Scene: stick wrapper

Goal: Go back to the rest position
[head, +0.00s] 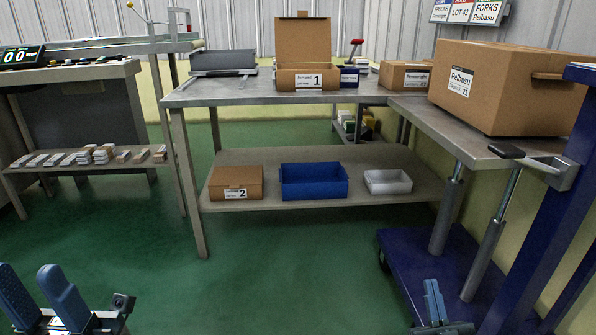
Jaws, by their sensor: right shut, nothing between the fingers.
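My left gripper (28,272) shows at the bottom left corner, low over the green floor. Its two blue fingers stand apart with nothing between them. My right gripper (432,286) shows at the bottom edge, right of the middle, in front of the blue cart base. Its blue fingers are together and hold nothing. Both grippers are clear of the tables and boxes. Most of both arms is out of view.
A metal workbench (225,92) carries an open carton labelled 1 (303,45). Its lower shelf (385,160) holds a carton labelled 2 (236,181), a blue bin (313,182) and a white tray (388,183). A Pelbasu carton (490,105) and a blue cart (420,270) stand at right. The middle floor is free.

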